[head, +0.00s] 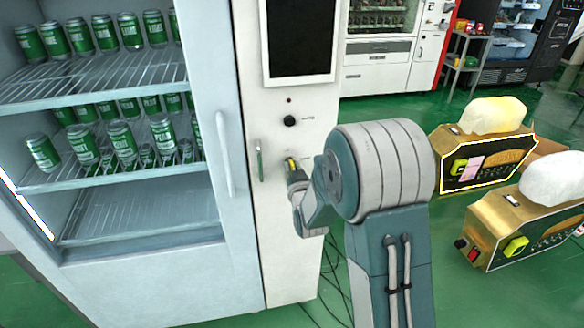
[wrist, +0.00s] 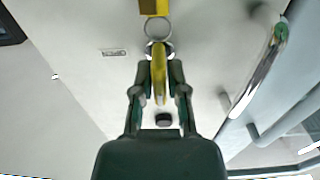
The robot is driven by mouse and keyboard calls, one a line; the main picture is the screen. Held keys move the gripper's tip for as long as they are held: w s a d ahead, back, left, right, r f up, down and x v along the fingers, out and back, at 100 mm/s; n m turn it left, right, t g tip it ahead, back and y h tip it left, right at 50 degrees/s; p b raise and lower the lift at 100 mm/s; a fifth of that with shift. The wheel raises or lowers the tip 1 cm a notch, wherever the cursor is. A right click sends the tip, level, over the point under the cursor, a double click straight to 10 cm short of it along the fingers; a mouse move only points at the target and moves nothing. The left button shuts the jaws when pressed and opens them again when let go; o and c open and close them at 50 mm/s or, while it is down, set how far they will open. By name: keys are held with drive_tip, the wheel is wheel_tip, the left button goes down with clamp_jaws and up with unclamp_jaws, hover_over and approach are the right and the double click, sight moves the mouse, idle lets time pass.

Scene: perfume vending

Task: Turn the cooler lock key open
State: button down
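The yellow key (wrist: 159,75) sits at the silver lock on the white cooler panel, with a metal ring (wrist: 157,27) and a yellow tag (wrist: 154,7) hanging from it. My gripper (wrist: 160,78) has one finger on each side of the key and appears closed on it. In the head view my gripper (head: 293,172) is against the panel and hides most of the key; only a bit of yellow (head: 291,164) shows. The cooler (head: 150,285) stands at left with its door closed. How far the key is turned cannot be told.
A black knob (head: 289,121) is above the lock, and a green-and-silver handle (head: 259,160) is to its left. The white door handle (head: 224,155) is further left. Gold boxes (head: 492,150) stand at right. Cables lie on the green floor.

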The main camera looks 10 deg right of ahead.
drive_tip(key=shift+m, duration=0.3)
drive_tip(key=m, duration=0.3)
drive_tip(key=shift+d+m, duration=0.1)
drive_tip(key=shift+m, duration=0.2)
drive_tip(key=m, duration=0.4)
drive_tip(key=shift+d+f+m, duration=0.1)
drive_tip(key=shift+m, duration=0.2)
drive_tip(key=m, duration=0.5)
drive_tip(key=shift+d+f, duration=0.1)
drive_tip(key=shift+f, duration=0.05)
drive_tip(key=shift+f+m, duration=0.15)
drive_tip(key=shift+m, duration=1.85)
drive_tip(key=shift+s+f, duration=0.1)
drive_tip(key=c, duration=0.7)
unclamp_jaws()
drive_tip(key=shift+d, duration=0.1)
